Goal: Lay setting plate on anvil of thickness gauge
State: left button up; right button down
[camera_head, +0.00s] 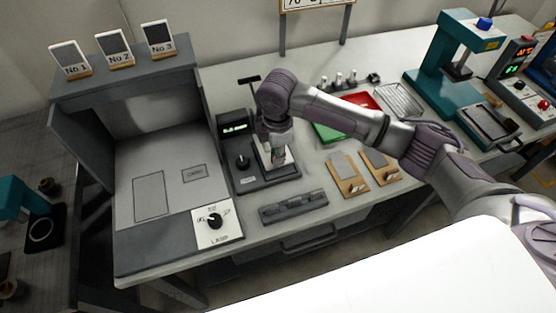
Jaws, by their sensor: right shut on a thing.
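The thickness gauge (267,182) stands at the middle of the bench, with a dark base, a black knob and a lit green display (235,128). My right gripper (278,158) points down over the gauge base and is shut on the setting plate. The plate is too small and too covered by the fingers to make out its edges. The gauge's anvil is hidden behind the gripper, so I cannot tell whether plate and anvil touch. My left gripper is not in view.
A dark grey slotted block (293,207) lies in front of the gauge. Green and red trays (362,101) sit behind my right forearm. A grey light booth (157,165) stands left, and a teal press (447,65) right.

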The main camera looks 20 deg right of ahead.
jog(key=shift+f, duration=1.85)
jog(key=c, duration=1.2)
grip_release()
notch_tip(320, 180, up, 12)
jog(key=shift+s+r+b, duration=0.1)
jog(key=shift+b, duration=0.4)
